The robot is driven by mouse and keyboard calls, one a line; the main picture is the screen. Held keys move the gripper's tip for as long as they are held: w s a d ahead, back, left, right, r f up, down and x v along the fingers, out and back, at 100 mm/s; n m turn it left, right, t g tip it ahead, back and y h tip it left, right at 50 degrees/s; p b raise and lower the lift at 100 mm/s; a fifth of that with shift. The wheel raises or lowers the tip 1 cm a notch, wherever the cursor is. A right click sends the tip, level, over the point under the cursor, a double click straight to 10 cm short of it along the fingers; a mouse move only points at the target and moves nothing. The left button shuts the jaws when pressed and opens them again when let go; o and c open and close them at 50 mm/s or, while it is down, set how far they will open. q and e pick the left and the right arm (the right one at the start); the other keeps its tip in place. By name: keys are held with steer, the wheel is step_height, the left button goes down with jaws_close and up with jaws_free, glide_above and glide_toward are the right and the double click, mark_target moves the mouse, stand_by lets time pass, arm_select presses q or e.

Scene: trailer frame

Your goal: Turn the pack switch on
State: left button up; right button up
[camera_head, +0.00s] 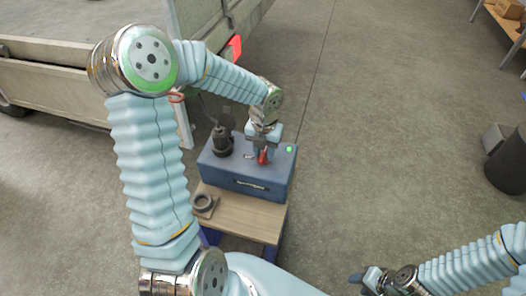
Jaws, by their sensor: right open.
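The pack is a blue box (222,172) on a small wooden-topped stand in the head view. A small red part (263,157), which looks like its switch, stands on the top face towards the right. A green light (289,149) glows beside it, near the right edge. My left gripper (262,151) points down from above, right at the red part, and hides some of it. Whether its fingers are shut on the part or only touch it, I cannot tell. My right gripper (362,279) is low at the bottom edge, open, well away from the pack.
A dark plug-like connector (221,141) stands on the pack's left side. A trailer (50,82) is at the upper left. A black bin (508,165) stands at the right. The floor between is clear.

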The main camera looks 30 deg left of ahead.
arm_select(q)
steer(key=shift+o, duration=0.9)
steer(key=shift+r, duration=3)
